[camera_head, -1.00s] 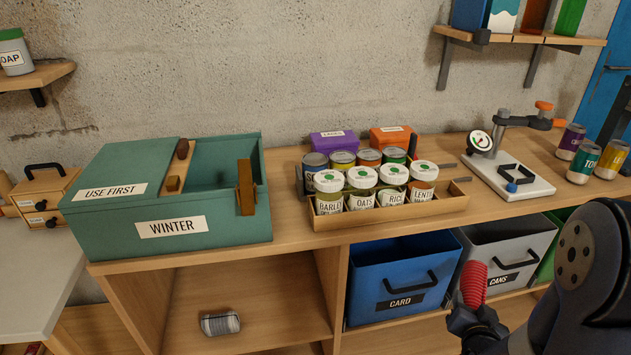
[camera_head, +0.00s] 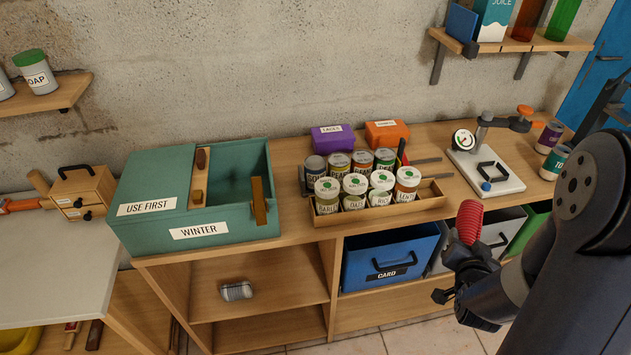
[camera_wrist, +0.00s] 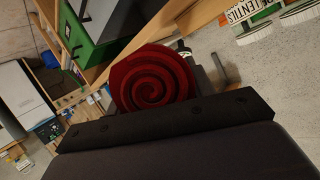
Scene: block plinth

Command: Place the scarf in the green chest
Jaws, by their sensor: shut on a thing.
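The scarf (camera_head: 469,221) is a red ribbed roll held upright in my gripper (camera_head: 462,262), in front of the shelf unit at the right. In the wrist view the rolled scarf (camera_wrist: 152,80) shows its spiral end. The green chest (camera_head: 182,200) stands on the left of the wooden counter, labelled WINTER and USE FIRST. Its right part is open, and a lid panel covers the left part. A wooden piece (camera_head: 259,200) stands at the opening's right side. The chest's floor is mostly hidden. My gripper is well to the right of the chest.
A wooden tray (camera_head: 384,209) of jars and cans stands right of the chest. Purple (camera_head: 332,138) and orange (camera_head: 386,133) boxes are behind it. A white-based device (camera_head: 486,172) is further right. A blue bin (camera_head: 390,257) sits under the counter. A can (camera_head: 236,290) lies on the lower shelf.

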